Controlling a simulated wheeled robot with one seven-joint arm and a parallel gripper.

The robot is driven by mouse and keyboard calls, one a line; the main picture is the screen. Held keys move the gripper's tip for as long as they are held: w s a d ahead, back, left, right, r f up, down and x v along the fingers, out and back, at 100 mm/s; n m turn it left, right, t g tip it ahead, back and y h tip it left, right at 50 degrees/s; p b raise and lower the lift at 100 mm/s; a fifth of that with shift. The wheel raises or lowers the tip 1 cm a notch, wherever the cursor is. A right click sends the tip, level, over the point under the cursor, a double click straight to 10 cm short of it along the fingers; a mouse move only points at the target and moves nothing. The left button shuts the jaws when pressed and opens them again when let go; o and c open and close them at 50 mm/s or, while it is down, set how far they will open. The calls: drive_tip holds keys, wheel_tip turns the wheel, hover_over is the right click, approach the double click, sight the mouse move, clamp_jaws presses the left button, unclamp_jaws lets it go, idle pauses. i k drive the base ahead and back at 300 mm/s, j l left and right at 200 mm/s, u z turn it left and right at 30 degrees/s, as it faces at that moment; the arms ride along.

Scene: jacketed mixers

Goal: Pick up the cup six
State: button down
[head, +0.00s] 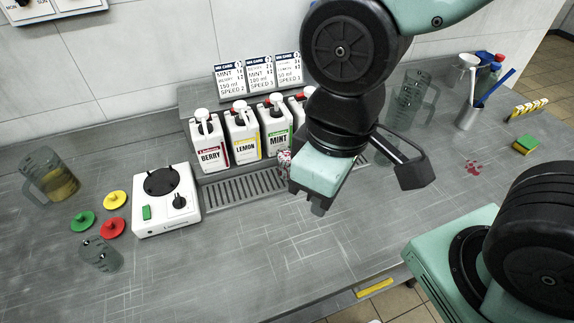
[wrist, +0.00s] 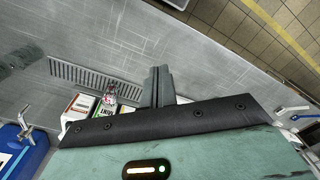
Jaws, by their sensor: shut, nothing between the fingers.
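No marking "six" is readable on any vessel, so I cannot tell which one is cup six. A small clear measuring cup (head: 101,256) is at the front left of the counter. My gripper (head: 317,208) hangs above the counter, just right of the patterned item, pointing down. In the wrist view its fingers (wrist: 158,84) are together and empty.
Berry (head: 209,143), lemon (head: 243,133) and mint (head: 277,127) jugs stand behind the drip grate (head: 240,188). A white mixer base (head: 166,212), coloured lids (head: 112,228) and a jug of yellow liquid (head: 52,180) are left. A clear pitcher (head: 413,98) stands right. The front counter is clear.

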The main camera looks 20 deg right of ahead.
sight(283, 160)
drive_tip(key=l+u, duration=0.25)
drive_tip(key=l, duration=0.2)
drive_tip(key=l+u, duration=0.2)
drive_tip(key=l, duration=0.2)
drive_tip(key=k+l+u, duration=0.1)
drive_tip(key=l+u, duration=0.15)
drive_tip(key=l, duration=0.2)
drive_tip(key=k+l+u, duration=0.2)
drive_tip(key=l, duration=0.2)
drive_tip(key=l+u, duration=0.25)
drive_tip(key=l, duration=0.15)
